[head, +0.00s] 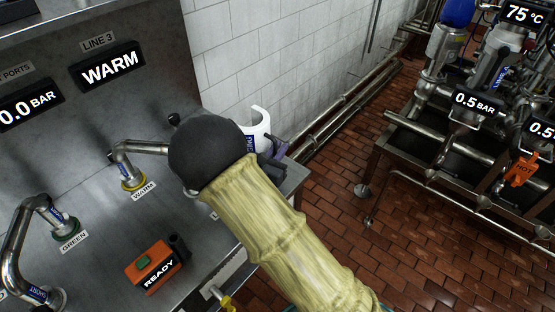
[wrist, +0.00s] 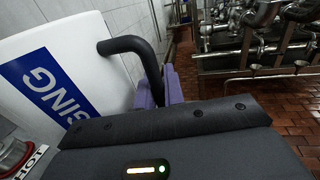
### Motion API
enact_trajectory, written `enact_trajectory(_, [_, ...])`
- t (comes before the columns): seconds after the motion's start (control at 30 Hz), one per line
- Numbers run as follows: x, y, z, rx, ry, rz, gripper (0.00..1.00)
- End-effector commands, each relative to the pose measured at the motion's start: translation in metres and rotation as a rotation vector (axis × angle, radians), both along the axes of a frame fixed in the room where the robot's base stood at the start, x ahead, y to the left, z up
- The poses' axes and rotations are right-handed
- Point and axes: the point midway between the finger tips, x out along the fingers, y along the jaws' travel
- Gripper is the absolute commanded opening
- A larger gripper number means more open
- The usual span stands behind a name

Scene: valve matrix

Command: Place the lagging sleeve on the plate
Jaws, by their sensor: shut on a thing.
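My gripper (head: 275,149) has purple fingers and is at the right end of the steel bench, partly behind my dark wrist. In the wrist view the purple fingers (wrist: 166,88) are shut on the black handle of a white piece (wrist: 75,65) with a blue label ending in "SING". The white piece (head: 261,124) shows its curved, open rim in the head view; its lower part is hidden. It looks like a jug with a handle, and I cannot tell whether it is the lagging sleeve. I cannot make out a plate in either view.
The bench holds bent steel pipes marked WARM (head: 128,165) and GREEN (head: 50,218), and an orange READY box (head: 153,264). A tiled wall (head: 270,50) stands behind. A pipe rack (head: 465,160) is at the right, with open brick floor (head: 345,240) between.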

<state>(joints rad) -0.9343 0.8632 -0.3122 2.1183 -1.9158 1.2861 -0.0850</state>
Motion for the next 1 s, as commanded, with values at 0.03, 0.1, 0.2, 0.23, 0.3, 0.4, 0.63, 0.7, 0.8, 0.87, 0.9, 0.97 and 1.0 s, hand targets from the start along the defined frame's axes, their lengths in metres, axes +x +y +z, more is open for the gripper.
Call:
enact_trajectory(0.03, [0.000, 0.000, 0.001, 0.001, -0.002, 0.000, 0.00])
enact_trajectory(0.1, [0.000, 0.000, 0.001, 0.001, -0.002, 0.000, 0.00])
enact_trajectory(0.2, [0.000, 0.000, 0.001, 0.000, -0.001, 0.000, 0.00])
enact_trajectory(0.23, [0.000, 0.000, 0.000, 0.000, -0.001, 0.000, 0.00])
enact_trajectory(0.3, [0.000, 0.000, -0.005, -0.001, 0.000, 0.000, 0.00])
enact_trajectory(0.4, [0.000, 0.000, -0.019, -0.003, 0.000, 0.000, 0.00])
enact_trajectory(0.63, [0.000, 0.000, -0.037, 0.000, -0.001, 0.000, 0.00])
enact_trajectory(0.7, [0.000, 0.000, -0.037, 0.001, -0.002, 0.000, 0.00])
enact_trajectory(0.8, [0.000, 0.000, -0.037, 0.000, -0.001, 0.000, 0.00])
enact_trajectory(0.87, [0.000, 0.000, -0.038, 0.000, -0.001, 0.000, 0.00])
enact_trajectory(0.9, [0.000, 0.000, -0.039, 0.000, -0.001, 0.000, 0.00])
enact_trajectory(0.97, [0.000, 0.000, -0.041, 0.000, -0.001, 0.000, 0.00])
enact_trajectory(1.0, [0.000, 0.000, -0.040, 0.000, 0.000, 0.000, 0.18])
